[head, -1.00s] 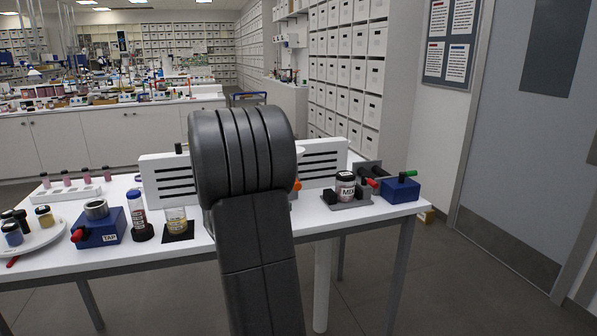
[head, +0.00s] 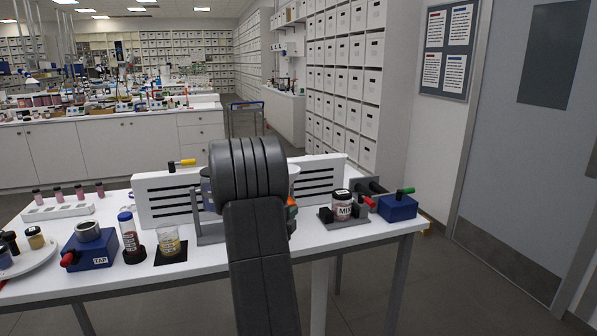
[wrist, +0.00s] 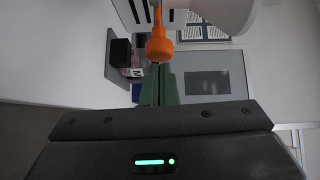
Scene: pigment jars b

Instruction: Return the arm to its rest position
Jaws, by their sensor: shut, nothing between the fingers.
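My gripper (wrist: 159,84) shows in the wrist view with its green fingers together and nothing between them. An orange round-ended piece (wrist: 159,47) lies just beyond the fingertips in that view; I cannot tell whether they touch. In the head view my dark arm rises from the bottom middle in front of the table and hides most of the gripper.
The white table (head: 196,277) holds a MIX jar (head: 342,208) in a dark holder, a blue box (head: 397,207), a blue TAP block (head: 90,246), a blue-capped tube (head: 129,236), an open jar (head: 168,242) and a slotted white panel (head: 160,200).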

